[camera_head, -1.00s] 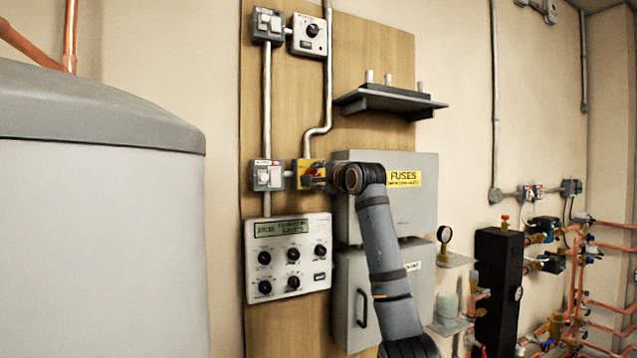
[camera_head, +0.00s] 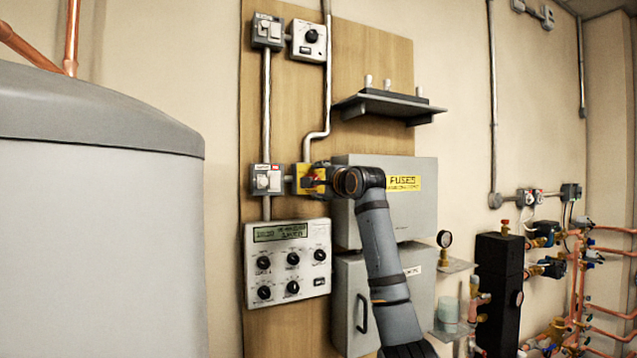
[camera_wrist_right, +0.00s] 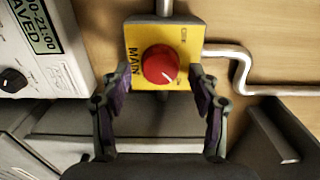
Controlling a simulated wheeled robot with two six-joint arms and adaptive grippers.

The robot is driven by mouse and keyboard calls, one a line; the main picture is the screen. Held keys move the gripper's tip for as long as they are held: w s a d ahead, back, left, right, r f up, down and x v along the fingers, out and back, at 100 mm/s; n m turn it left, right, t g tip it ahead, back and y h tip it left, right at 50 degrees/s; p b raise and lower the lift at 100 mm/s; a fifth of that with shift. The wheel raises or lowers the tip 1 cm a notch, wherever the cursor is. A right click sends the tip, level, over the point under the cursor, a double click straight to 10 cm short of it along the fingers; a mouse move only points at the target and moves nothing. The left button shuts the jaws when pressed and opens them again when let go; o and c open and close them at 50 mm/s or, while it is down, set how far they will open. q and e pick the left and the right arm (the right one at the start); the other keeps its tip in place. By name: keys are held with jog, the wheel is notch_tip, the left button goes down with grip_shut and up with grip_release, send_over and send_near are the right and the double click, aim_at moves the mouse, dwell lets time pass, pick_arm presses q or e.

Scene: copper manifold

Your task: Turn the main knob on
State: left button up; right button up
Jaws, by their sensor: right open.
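The main knob (camera_wrist_right: 160,65) is a round red dial with a light pointer mark, on a yellow box (camera_wrist_right: 185,38) lettered MAIN, seen in the right wrist view. In the head view the yellow box (camera_head: 304,181) is on the wooden board, and my arm partly covers it. My right gripper (camera_wrist_right: 160,98) is open, with one finger on each side of the knob's lower part. The fingers look apart from the knob; their depth to it is hard to tell. In the head view my right gripper (camera_head: 322,180) is partly hidden behind its wrist. My left gripper is not in view.
A control panel (camera_head: 288,262) with several black knobs is below the yellow box. A white switch (camera_head: 267,179) is just left of it. The grey fuse box (camera_head: 420,215) is right, behind my arm. A shelf (camera_head: 390,104) juts out above.

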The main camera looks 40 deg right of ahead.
jog(key=v, duration=1.2)
